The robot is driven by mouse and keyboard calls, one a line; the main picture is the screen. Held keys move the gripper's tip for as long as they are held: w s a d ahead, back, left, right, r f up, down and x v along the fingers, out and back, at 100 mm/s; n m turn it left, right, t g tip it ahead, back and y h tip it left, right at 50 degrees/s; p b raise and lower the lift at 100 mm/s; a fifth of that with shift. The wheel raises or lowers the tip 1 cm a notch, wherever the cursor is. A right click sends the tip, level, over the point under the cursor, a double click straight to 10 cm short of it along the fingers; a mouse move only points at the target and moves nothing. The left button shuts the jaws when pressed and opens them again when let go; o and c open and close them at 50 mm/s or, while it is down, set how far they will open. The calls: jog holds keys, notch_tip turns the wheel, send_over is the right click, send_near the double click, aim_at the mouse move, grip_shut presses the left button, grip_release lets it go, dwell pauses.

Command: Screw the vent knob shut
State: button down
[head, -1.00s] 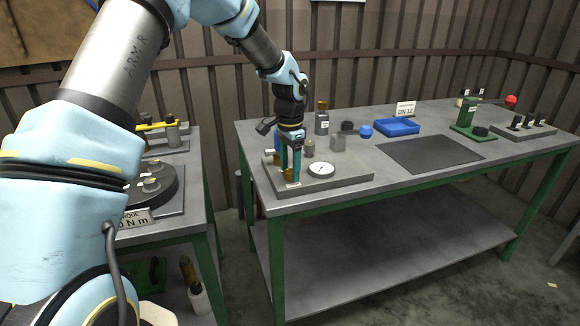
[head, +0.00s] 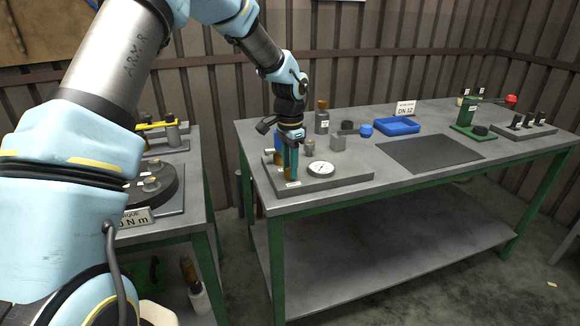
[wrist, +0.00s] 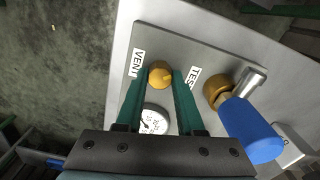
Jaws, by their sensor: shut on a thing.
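The brass vent knob (wrist: 160,74) sits on the grey test plate (wrist: 225,45) beside the "VENT" label (wrist: 137,63) in the wrist view. My gripper (wrist: 161,80) points down at the plate, with its two green fingers on either side of the knob, shut on it. In the head view my gripper (head: 290,176) stands over the left front part of the plate, and its fingers hide the knob there.
A round white gauge (head: 321,169) sits close to the right of my fingers. A brass valve with a blue handle (wrist: 252,132) stands near the knob.

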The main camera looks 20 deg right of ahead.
jog(key=m+p, duration=0.3)
jog(key=m, duration=0.3)
jog(key=shift+r+m, duration=0.15)
jog(key=shift+m, duration=0.15)
jog(key=m+p, duration=0.2)
jog(key=m, duration=0.4)
jog(key=shift+m, duration=0.3)
dwell(0.4)
jog(key=c, duration=0.5)
grip_release()
notch_tip(320, 180, up, 11)
jog(key=shift+f+b, duration=0.2)
jog(key=shift+b, duration=1)
